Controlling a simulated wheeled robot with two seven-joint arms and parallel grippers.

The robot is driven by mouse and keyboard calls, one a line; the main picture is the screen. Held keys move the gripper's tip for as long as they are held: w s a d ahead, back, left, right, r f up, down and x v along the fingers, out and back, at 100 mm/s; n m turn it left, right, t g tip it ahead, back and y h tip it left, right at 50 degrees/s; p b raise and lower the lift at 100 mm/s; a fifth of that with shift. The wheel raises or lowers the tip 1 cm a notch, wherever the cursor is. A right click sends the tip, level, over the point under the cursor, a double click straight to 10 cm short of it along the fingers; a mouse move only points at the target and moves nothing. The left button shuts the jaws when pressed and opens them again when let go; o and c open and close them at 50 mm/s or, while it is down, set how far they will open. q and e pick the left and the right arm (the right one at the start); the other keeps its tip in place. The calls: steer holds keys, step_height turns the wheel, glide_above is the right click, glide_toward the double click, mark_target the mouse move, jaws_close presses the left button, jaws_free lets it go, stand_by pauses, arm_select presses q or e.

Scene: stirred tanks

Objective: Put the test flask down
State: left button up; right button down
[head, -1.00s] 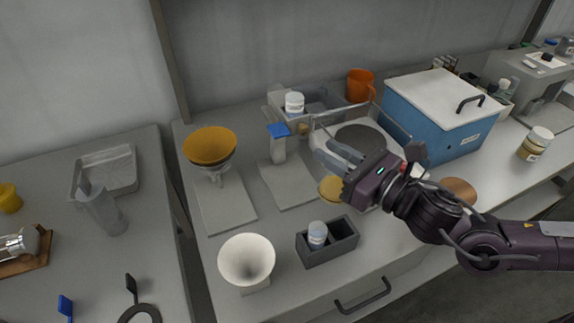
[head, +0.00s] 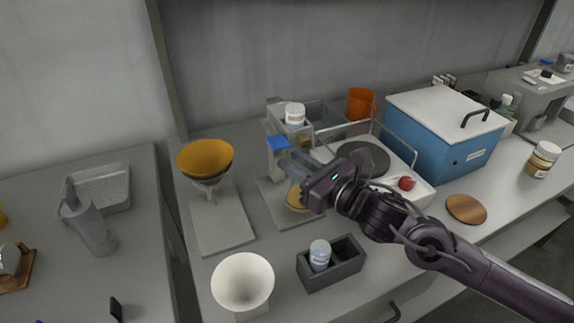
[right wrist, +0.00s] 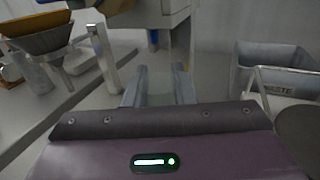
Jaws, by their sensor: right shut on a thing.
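My right gripper (head: 288,165) reaches in from the right and is shut on the clear test flask. Amber liquid (head: 297,198) shows low in the flask, below the fingers. The flask is over the pale base plate of the blue-topped stand (head: 277,143); I cannot tell whether it touches the plate. In the right wrist view, the faint clear glass (right wrist: 160,88) is between the two fingers, with the stand's column behind it. My left gripper is not in view.
An amber funnel on a stand (head: 205,160) is to the left and a white funnel (head: 243,281) in front. A dark rack (head: 335,268) holds a white-capped bottle. A hotplate with a wire rail (head: 362,157) and a blue box (head: 440,140) are to the right.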

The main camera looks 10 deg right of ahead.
steer(key=shift+w+a+f, duration=0.8)
steer(key=shift+w+f, duration=0.25)
steer(key=shift+w, duration=0.05)
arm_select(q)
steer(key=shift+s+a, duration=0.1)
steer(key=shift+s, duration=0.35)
arm_select(e)
steer(key=shift+s, duration=0.1)
steer(key=shift+f, duration=0.15)
steer(key=c, duration=1.2)
jaws_free()
steer(key=shift+c, duration=0.2)
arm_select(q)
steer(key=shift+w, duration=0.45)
arm_select(e)
steer(key=shift+o, duration=0.2)
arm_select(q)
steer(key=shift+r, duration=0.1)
